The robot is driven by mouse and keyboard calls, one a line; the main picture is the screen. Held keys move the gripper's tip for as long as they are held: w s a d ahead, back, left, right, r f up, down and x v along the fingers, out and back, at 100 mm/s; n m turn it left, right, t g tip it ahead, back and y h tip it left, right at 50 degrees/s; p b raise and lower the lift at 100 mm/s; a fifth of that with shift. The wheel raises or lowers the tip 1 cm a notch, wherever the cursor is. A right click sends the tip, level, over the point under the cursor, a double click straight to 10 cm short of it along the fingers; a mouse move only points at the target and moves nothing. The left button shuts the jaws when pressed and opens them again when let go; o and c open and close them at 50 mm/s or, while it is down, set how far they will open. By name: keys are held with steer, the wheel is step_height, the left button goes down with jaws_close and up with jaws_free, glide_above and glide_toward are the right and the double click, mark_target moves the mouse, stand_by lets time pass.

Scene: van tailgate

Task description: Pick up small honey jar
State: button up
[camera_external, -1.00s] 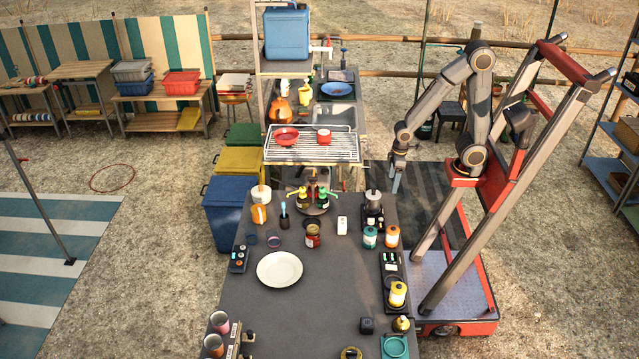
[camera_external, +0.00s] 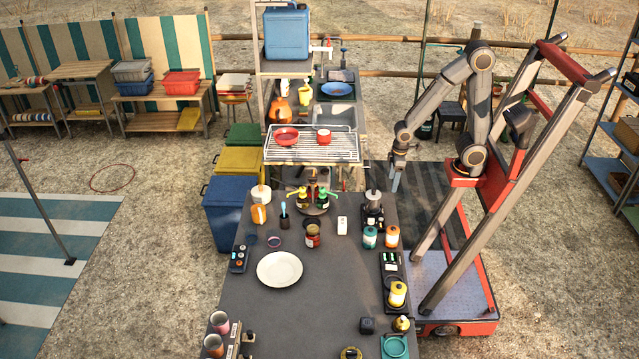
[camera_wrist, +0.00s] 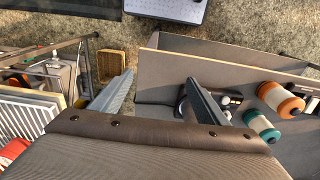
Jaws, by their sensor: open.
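My gripper (camera_external: 396,182) is open and empty, above the far right edge of the grey table (camera_external: 330,290). In the wrist view its two fingers (camera_wrist: 158,98) are spread apart with nothing between them. I cannot tell for sure which item is the small honey jar. A small jar with a dark reddish body (camera_external: 313,237) stands upright at the table's middle, left of my gripper. A small yellow jar-like item (camera_external: 401,324) stands near the right edge, closer to the camera. The labels are too small to read.
A teal canister (camera_external: 370,238) and an orange-and-white one (camera_external: 392,237) stand near my gripper's side; both show in the wrist view. A white plate (camera_external: 279,269) lies left of centre. A wire rack (camera_external: 340,148) is beyond the table.

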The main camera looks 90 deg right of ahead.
steer(key=shift+r, duration=0.15)
step_height(320, 180, up, 5)
steer(key=n+t+y, duration=0.3)
steer(key=n, duration=0.5)
glide_above(313, 234)
steer(key=s+d, duration=0.2)
steer(key=d, duration=0.2)
steer(key=shift+g, duration=0.3)
steer(key=f, duration=0.4)
steer(key=shift+d+f, duration=0.2)
steer(key=shift+f, duration=0.05)
steer(key=shift+p+x, duration=1.6)
steer(key=shift+x, duration=2.35)
steer(key=c, duration=1.4)
